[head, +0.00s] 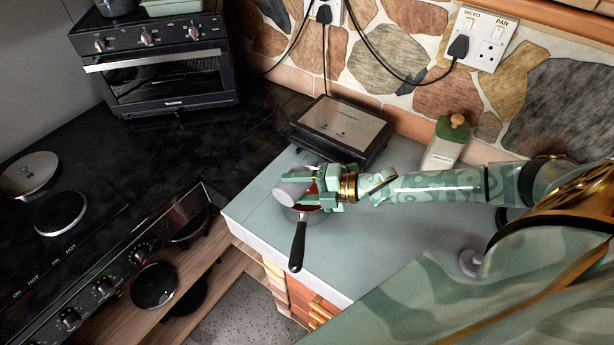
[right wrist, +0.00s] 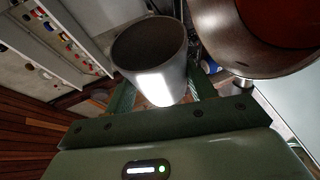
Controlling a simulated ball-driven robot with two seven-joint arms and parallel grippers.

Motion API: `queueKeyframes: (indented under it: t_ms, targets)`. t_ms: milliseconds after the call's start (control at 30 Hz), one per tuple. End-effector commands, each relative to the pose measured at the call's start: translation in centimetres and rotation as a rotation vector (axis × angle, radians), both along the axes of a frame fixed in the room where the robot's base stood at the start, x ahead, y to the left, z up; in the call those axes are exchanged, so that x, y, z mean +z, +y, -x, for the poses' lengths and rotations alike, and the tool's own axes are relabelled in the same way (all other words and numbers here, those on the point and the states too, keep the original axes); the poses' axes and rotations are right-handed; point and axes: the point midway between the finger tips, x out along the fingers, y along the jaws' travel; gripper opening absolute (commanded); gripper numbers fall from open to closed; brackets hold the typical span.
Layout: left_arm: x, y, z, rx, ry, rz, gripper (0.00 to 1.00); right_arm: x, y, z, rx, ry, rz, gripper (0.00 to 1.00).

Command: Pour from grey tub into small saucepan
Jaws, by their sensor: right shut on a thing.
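My right gripper (head: 313,188) is shut on the grey tub (head: 292,189). It holds the tub tilted over the small saucepan (head: 298,246). In the right wrist view the tub (right wrist: 160,72) sits between the fingers, its dark open mouth facing up the picture. What is inside it is too dark to tell. The saucepan (right wrist: 240,52) is beside the tub there, with something red-orange in it. Its black handle points to the front of the counter in the head view, while the gripper and tub hide much of its bowl. My left gripper is not in view.
The saucepan stands on a pale grey counter (head: 400,225). Behind it is a black and silver appliance (head: 341,130), and a green and cream bottle (head: 446,142) stands by the wall. A dark stove (head: 95,215) and an oven (head: 165,75) are left. The counter's front is clear.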

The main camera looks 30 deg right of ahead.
Motion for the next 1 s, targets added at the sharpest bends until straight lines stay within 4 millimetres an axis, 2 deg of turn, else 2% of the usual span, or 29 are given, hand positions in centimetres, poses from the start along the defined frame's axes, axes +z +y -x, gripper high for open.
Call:
queueKeyframes:
  t_ms: [67, 233, 333, 433, 500, 600, 667, 800, 933, 1000]
  targets:
    - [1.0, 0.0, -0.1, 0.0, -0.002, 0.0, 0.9, -0.4, 0.6, 0.4, 0.001, -0.054, 0.12, 0.27]
    - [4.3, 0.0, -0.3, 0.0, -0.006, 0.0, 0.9, 0.8, 2.2, 1.0, -0.002, -0.112, 0.239, 0.27]
    - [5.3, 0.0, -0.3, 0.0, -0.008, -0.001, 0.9, -0.4, 2.6, 1.2, -0.006, -0.186, 0.402, 0.27]
    - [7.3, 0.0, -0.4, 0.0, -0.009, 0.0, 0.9, 0.7, 2.7, 1.2, -0.006, -0.243, 0.523, 0.27]
    - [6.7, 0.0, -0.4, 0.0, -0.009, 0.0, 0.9, -0.9, 2.7, 1.2, -0.006, -0.298, 0.643, 0.27]
    - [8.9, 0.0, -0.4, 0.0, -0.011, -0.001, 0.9, 0.4, 3.1, 1.4, -0.007, -0.373, 0.805, 0.27]
    - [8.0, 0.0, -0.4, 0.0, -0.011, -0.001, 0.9, -1.0, 4.0, 1.8, -0.007, -0.411, 0.885, 0.27]
    - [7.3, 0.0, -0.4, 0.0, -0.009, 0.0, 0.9, -2.5, 5.5, 2.5, -0.007, -0.5, 1.079, 0.27]
    - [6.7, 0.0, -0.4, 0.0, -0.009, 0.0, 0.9, -3.3, 6.3, 2.9, -0.008, -0.567, 1.227, 0.27]
    - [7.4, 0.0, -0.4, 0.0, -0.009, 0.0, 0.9, -2.5, 6.6, 3.1, -0.007, -0.596, 1.289, 0.27]
